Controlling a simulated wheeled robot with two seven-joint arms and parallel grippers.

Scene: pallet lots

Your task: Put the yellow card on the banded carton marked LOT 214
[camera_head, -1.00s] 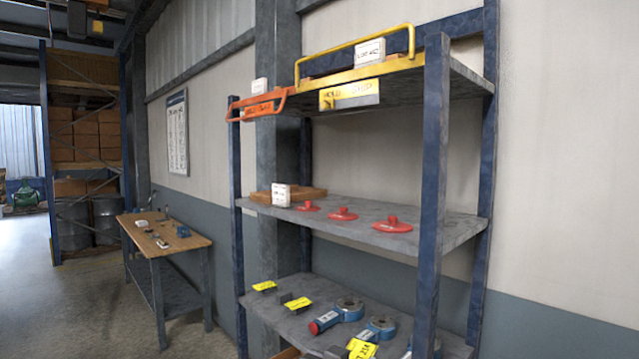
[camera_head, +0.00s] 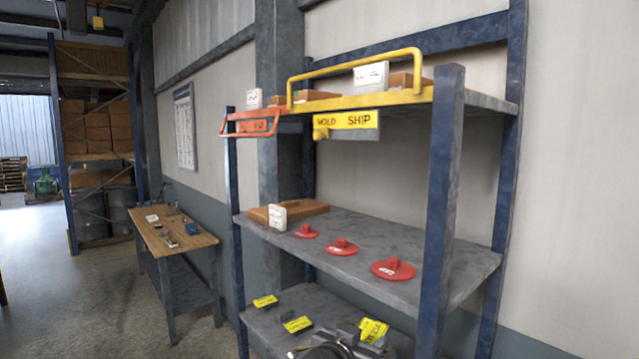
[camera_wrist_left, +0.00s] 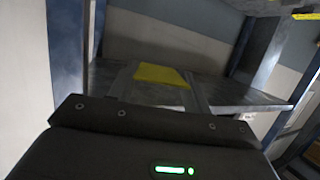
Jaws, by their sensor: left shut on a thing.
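My left gripper (camera_head: 345,333) is at the bottom of the head view, over the lowest shelf. It is shut on a yellow card (camera_head: 373,330) with black print too small to read. In the left wrist view the card (camera_wrist_left: 160,75) sits between the grey fingers. Two other yellow cards, one further back (camera_head: 265,301) and one nearer (camera_head: 297,324), stand on dark holders on the lowest shelf. I cannot make out a carton marked LOT 214. A flat brown carton (camera_head: 300,208) is on the middle shelf beside a white label block (camera_head: 278,217). My right gripper is not in view.
The grey middle shelf (camera_head: 400,245) carries several red knobbed discs (camera_head: 341,246). The top shelf has a yellow rail frame with a HOLD SHIP sign (camera_head: 347,120), an orange frame (camera_head: 252,126) and brown boxes (camera_head: 405,79). A blue post (camera_head: 442,200) stands at right. A workbench (camera_head: 178,238) is at left.

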